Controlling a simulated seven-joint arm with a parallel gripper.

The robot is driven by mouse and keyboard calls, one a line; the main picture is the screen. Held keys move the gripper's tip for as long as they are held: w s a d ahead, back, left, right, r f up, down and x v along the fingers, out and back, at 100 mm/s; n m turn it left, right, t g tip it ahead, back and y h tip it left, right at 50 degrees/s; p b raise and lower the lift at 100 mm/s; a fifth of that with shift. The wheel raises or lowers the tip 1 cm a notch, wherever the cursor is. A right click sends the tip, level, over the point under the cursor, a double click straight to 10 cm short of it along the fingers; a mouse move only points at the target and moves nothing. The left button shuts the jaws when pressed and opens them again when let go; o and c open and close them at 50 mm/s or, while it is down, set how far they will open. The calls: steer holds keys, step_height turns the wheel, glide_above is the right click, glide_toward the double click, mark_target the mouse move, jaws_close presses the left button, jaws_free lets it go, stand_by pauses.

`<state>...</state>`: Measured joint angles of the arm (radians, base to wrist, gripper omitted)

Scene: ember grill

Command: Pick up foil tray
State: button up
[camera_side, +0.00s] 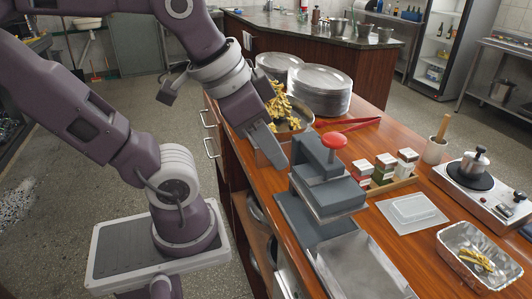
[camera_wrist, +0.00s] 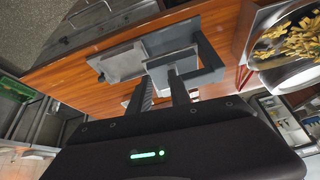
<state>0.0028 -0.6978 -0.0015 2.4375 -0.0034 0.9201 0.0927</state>
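The foil tray (camera_side: 479,257) is a shallow silver tray with a crinkled rim at the right front of the wooden counter in the side view. A few yellow strips lie in it. I cannot make it out in the wrist view. My gripper (camera_side: 271,150) is above the counter's left part, well to the left of the foil tray and behind the grey press. In the wrist view, its two dark fingers (camera_wrist: 160,88) stand apart with nothing visible between them, so it is open.
A grey press (camera_side: 323,185) with a red knob stands between my gripper and the foil tray; it shows in the wrist view (camera_wrist: 188,62). Spice boxes (camera_side: 384,168), a clear lid (camera_side: 411,211) and a hot plate (camera_side: 468,182) are nearby. A pan of yellow pieces (camera_side: 284,112) is beside my gripper.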

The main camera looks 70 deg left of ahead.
steer(key=shift+s+a+f+n, duration=0.1)
steer(key=shift+s+f+n, duration=0.4)
steer(key=shift+s+f, duration=0.15)
steer(key=shift+o, duration=0.5)
steer(key=w+d+r+m+g, duration=0.1)
steer(key=w+r+m, duration=0.15)
steer(key=w, duration=0.25)
steer(key=w+d+r+m, duration=0.1)
steer(key=w+d+m, duration=0.15)
steer(key=w, duration=0.35)
steer(key=m+g, duration=0.2)
steer(key=m, duration=1.1)
glide_above(456, 257)
steer(key=s+x, duration=0.2)
steer(key=x, duration=0.6)
steer(key=s+f+x, duration=0.1)
steer(key=s+x, duration=0.1)
steer(key=x, duration=0.9)
steer(key=s+x, duration=0.1)
steer(key=x, duration=0.1)
steer(key=shift+w+f, duration=0.1)
steer(key=shift+f, duration=0.35)
steer(key=shift+w+f, duration=0.15)
steer(key=shift+f, duration=0.3)
